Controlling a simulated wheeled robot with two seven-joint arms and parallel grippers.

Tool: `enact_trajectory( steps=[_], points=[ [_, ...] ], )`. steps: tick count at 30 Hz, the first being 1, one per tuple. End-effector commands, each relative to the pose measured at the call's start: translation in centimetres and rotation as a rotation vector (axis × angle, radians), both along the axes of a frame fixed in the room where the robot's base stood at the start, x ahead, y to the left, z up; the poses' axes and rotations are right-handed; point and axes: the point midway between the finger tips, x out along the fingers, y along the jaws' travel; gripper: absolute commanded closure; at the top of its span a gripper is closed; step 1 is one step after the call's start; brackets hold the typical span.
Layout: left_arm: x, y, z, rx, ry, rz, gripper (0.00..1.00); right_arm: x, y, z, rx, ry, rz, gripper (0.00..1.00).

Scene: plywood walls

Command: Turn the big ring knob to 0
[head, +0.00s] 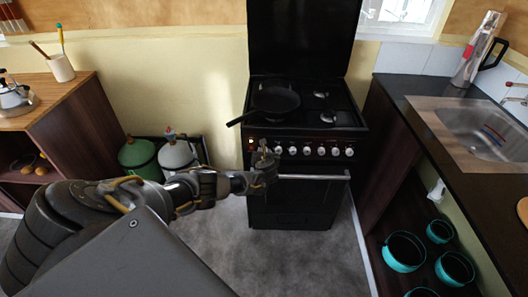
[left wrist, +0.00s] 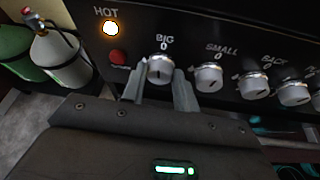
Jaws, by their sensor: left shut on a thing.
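The big ring knob (left wrist: 160,68) is a silver knob under the label BIG and a 0 on the black stove front. In the left wrist view my left gripper (left wrist: 162,88) has one finger on each side of it and is shut on it. A dark mark shows on the knob's face, but I cannot tell its exact angle from the 0. In the head view my left gripper (head: 263,158) reaches the left end of the knob row on the stove (head: 300,200) and largely hides this knob. My right gripper is not in view.
The SMALL knob (left wrist: 208,77) sits close to the right; a red button (left wrist: 118,57) and the lit HOT lamp (left wrist: 110,28) are left. A black pan (head: 276,98) rests on the hob. The oven handle (head: 315,177) is below. Gas bottles (head: 177,158) stand left.

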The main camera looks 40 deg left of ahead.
Motion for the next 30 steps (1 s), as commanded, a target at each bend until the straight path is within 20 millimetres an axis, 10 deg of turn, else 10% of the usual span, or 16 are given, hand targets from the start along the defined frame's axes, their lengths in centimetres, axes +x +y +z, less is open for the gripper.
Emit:
enact_trajectory(
  steps=[23, 24, 30],
  points=[
    [-0.01, -0.02, -0.12, 0.079, 0.061, 0.002, 0.93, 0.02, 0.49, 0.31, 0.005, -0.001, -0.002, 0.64],
    [-0.01, -0.02, -0.12, 0.078, 0.062, 0.002, 0.67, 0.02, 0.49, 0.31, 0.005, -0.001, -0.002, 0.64],
    [0.02, -0.05, -0.1, 0.078, 0.06, 0.001, 0.49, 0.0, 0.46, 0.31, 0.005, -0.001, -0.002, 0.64]
  ],
)
